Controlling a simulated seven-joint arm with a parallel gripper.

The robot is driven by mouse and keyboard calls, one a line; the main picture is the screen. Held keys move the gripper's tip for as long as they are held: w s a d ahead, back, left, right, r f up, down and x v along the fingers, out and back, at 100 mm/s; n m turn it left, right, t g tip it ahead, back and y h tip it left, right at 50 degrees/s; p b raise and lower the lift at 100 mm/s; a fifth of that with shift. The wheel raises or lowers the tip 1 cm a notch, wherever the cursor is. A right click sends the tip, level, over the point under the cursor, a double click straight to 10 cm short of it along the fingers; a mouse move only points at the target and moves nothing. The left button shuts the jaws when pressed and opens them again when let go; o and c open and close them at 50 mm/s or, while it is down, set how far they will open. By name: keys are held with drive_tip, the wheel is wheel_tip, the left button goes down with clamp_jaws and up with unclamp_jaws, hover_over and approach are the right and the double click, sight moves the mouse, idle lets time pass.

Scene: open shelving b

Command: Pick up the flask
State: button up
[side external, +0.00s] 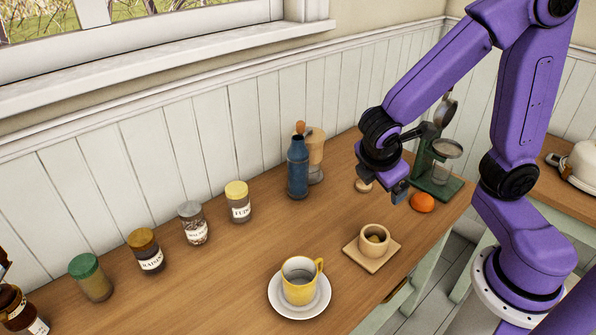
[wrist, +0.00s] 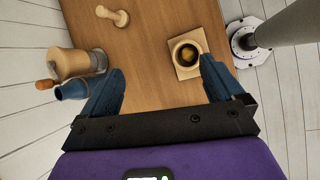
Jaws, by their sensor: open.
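The flask (side external: 298,168) is a dark blue bottle standing upright on the wooden table near the wall, left of my gripper in the side view. In the wrist view the flask (wrist: 70,91) shows at the left, outside the left finger, which partly hides it. My gripper (side external: 401,192) is above the table, apart from the flask. In the wrist view my gripper (wrist: 162,70) has its two fingers spread wide with nothing between them.
A wooden grinder (side external: 316,158) stands close behind the flask. A wooden cup on a square board (side external: 372,254), a yellow cup (side external: 300,284) on a saucer, and an orange (side external: 422,202) are nearby. A green stand (side external: 436,182) is behind my gripper. Several jars line the wall.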

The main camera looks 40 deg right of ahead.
drive_tip(key=w+f+n+t+h, duration=0.2)
drive_tip(key=w+n+t+h, duration=0.3)
drive_tip(key=w, duration=1.1)
drive_tip(key=n+t+h, duration=0.3)
drive_tip(key=n+t, duration=0.1)
drive_tip(key=n, duration=0.2)
hover_over(297, 173)
drive_tip(key=v, duration=0.3)
wheel_tip(297, 173, down, 5)
drive_tip(key=shift+w+d+r, duration=0.15)
drive_tip(key=shift+d, duration=0.05)
wheel_tip(297, 173, down, 8)
drive_tip(key=shift+r, duration=0.1)
drive_tip(key=shift+w+d, duration=0.2)
drive_tip(key=shift+x, duration=3.5)
drive_tip(key=shift+a, duration=0.1)
drive_tip(key=c, duration=1.4)
drive_tip(key=shift+c, duration=1.1)
